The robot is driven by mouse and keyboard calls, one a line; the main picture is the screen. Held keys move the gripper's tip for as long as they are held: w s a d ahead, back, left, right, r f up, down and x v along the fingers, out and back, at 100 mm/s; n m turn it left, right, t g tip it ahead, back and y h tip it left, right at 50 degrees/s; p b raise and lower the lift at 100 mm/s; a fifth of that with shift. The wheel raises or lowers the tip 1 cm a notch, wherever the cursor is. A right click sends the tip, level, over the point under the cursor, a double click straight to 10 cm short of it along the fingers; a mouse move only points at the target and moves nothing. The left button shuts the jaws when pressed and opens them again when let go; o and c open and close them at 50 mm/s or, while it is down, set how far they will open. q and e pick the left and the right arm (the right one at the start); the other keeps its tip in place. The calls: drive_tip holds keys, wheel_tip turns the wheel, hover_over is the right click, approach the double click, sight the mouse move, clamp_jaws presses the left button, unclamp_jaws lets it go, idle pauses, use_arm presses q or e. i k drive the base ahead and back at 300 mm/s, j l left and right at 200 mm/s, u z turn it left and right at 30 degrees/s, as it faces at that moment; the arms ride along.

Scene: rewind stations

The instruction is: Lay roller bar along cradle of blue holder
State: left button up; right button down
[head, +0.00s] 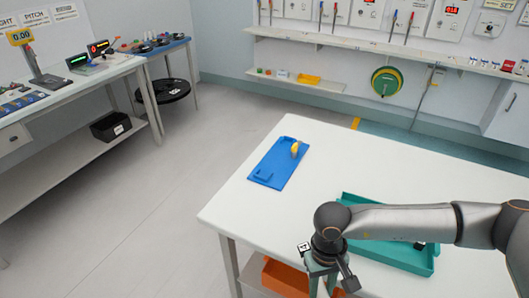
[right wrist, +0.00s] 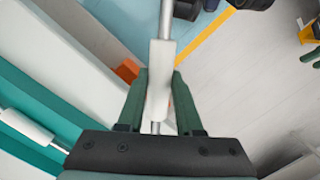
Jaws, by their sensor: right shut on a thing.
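The blue holder (head: 270,160) lies flat on the white table, a long plate with a raised blue block at its near end and a yellow part (head: 295,149) standing toward its far end. My right gripper (right wrist: 158,88) has green fingers shut on the roller bar (right wrist: 159,58), a white sleeve on a thin metal shaft. In the head view my right gripper (head: 322,284) points down at the table's near edge, right of and nearer than the holder, apart from it. My left gripper is not in view.
A teal tray (head: 428,262) sits on the table partly behind my right arm. In the right wrist view it holds another white roller (right wrist: 25,126). An orange bin (head: 286,278) is below the tabletop (head: 240,203). The table around the holder is clear.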

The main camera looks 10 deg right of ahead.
sight(276, 158)
drive_tip(key=i+j, duration=0.25)
drive_tip(key=i, duration=0.2)
drive_tip(key=i+j, duration=0.3)
drive_tip(key=i, duration=0.2)
